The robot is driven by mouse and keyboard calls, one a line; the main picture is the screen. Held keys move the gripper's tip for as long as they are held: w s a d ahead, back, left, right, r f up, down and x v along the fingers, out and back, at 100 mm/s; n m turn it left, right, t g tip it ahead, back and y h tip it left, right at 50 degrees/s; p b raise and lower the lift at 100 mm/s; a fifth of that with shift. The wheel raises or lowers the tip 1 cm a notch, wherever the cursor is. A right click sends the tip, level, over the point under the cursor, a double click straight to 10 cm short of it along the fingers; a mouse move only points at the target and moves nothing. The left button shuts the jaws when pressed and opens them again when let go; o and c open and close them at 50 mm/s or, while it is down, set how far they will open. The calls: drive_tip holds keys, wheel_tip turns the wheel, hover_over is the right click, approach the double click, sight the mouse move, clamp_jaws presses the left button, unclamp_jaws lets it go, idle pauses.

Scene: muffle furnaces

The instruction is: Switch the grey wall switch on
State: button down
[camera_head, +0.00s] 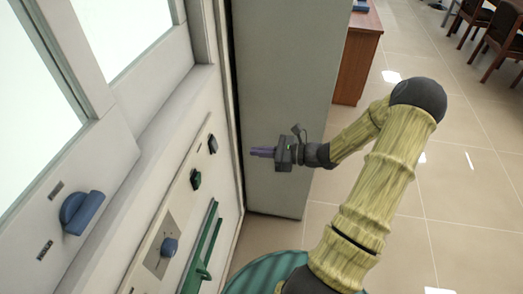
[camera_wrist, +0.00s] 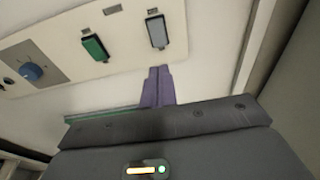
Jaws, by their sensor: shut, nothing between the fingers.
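The grey switch (camera_head: 213,144) is a small rocker on the white panel at the left in the head view. In the wrist view the grey switch (camera_wrist: 157,32) sits at the top, just above my fingertips. My gripper (camera_head: 254,152) is shut and empty, with its purple fingers pointing left toward the panel. In the wrist view my gripper (camera_wrist: 158,70) shows its closed fingers below the switch. I see a gap between fingers and switch in the head view. Which way the rocker is set I cannot tell.
A green switch (camera_head: 195,180) is beside the grey one, with a blue knob (camera_head: 169,246) further along. A green handle (camera_head: 206,250) juts out below them. A larger blue knob (camera_head: 82,212) is at left. A grey cabinet (camera_head: 285,90) stands close behind my gripper.

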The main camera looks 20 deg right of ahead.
sight(217, 149)
drive_tip(key=p+x, duration=0.1)
drive_tip(key=x, duration=0.9)
drive_tip(key=shift+w+a, duration=0.15)
drive_tip(key=shift+a, duration=0.1)
drive_tip(key=shift+w+a, duration=0.1)
drive_tip(key=shift+f, duration=0.1)
drive_tip(key=shift+a+f, duration=0.1)
drive_tip(key=shift+f, duration=0.05)
drive_tip(key=shift+w+a+y+b, duration=0.1)
drive_tip(key=shift+y+b, duration=0.2)
drive_tip(key=shift+b, duration=0.1)
